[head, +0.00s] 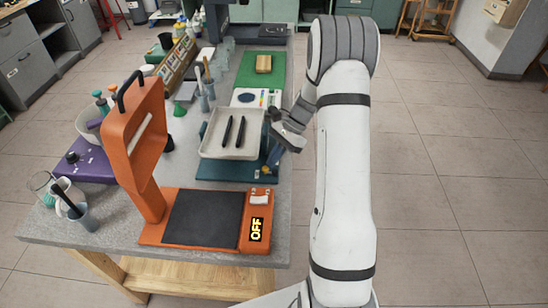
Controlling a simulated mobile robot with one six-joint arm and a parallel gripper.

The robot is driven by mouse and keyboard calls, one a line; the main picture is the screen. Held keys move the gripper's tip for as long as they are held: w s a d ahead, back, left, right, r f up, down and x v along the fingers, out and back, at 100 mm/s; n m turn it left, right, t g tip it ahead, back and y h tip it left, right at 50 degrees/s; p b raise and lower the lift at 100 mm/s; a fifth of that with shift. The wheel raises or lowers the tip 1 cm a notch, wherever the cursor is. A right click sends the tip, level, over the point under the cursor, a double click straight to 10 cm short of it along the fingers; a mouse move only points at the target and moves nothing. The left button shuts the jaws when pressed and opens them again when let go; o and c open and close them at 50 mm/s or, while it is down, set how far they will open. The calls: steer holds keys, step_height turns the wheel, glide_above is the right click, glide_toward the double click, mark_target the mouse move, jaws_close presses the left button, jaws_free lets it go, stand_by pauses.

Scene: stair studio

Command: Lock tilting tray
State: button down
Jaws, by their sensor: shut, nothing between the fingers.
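The tilting tray (211,142) is a shallow white tray on a dark teal base (225,170), in the middle of the grey table. Two dark slender rods (233,131) lie side by side in it. The tray looks slightly tilted, but I cannot tell by how much. A small blue part (273,158) stands at the base's right side, below my gripper. My gripper (272,117) is shut and empty at the tray's right edge. I cannot tell whether it touches the tray. Any lock is too small or hidden to make out.
A purple box (88,165), cups and bottles crowd the left side. A green mat (262,72) with a yellowish block lies behind. The floor right of my arm is clear.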

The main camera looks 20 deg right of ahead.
steer(key=shift+s+d, duration=0.1)
steer(key=shift+s+d, duration=0.4)
steer(key=shift+s, duration=0.15)
steer(key=d, duration=0.1)
steer(key=w+d+r, duration=0.1)
steer(key=d, duration=0.1)
steer(key=w+d+p, duration=0.1)
steer(key=shift+d+r, duration=0.25)
steer(key=shift+r, duration=0.1)
steer(key=v, duration=0.8)
steer(key=shift+w+r+b, duration=0.2)
steer(key=shift+r+b, duration=0.15)
steer(key=shift+b, duration=0.05)
